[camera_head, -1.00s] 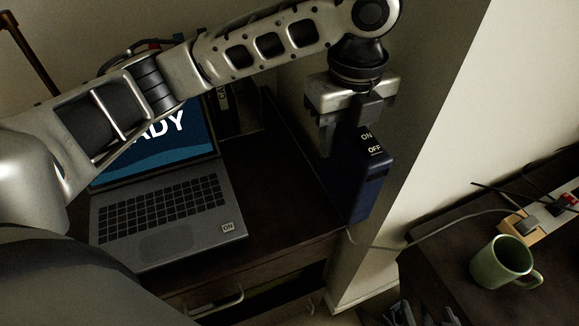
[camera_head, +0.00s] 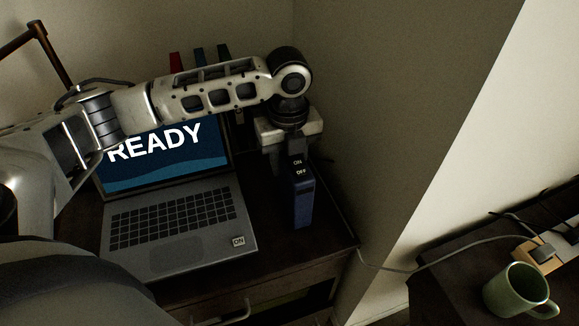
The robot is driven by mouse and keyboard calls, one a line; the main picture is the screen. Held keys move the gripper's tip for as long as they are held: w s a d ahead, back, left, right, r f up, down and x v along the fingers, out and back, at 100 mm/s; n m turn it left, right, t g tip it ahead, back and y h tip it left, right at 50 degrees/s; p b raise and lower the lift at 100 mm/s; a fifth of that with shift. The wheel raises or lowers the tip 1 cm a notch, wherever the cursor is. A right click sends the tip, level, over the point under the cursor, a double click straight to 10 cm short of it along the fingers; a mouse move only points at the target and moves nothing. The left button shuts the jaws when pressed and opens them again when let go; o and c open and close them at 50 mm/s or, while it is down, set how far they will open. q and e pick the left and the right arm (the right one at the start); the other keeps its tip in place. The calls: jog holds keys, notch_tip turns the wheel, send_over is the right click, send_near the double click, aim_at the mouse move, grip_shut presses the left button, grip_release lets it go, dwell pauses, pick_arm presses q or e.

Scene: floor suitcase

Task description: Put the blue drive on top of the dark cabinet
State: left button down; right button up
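The drive is over the right part of the dark cabinet (camera_head: 275,248), to the right of the laptop. Its lower end looks at or very near the cabinet top; I cannot tell whether it touches. My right gripper is not in view.
An open laptop (camera_head: 175,228) reading READY takes up the cabinet's left and middle. Upright red and blue items (camera_head: 198,58) stand behind it. A wall (camera_head: 370,100) borders the cabinet on the right. A grey cable (camera_head: 400,270) runs to a lower surface with a green mug (camera_head: 518,292).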

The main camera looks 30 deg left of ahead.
pick_arm(q)
jog(key=shift+d+f, duration=0.2)
jog(key=shift+f, duration=0.8)
jog(key=c, duration=1.1)
grip_release()
jog(key=shift+f, duration=0.15)
jog(key=shift+o, duration=1.1)
jog(key=shift+s, duration=0.1)
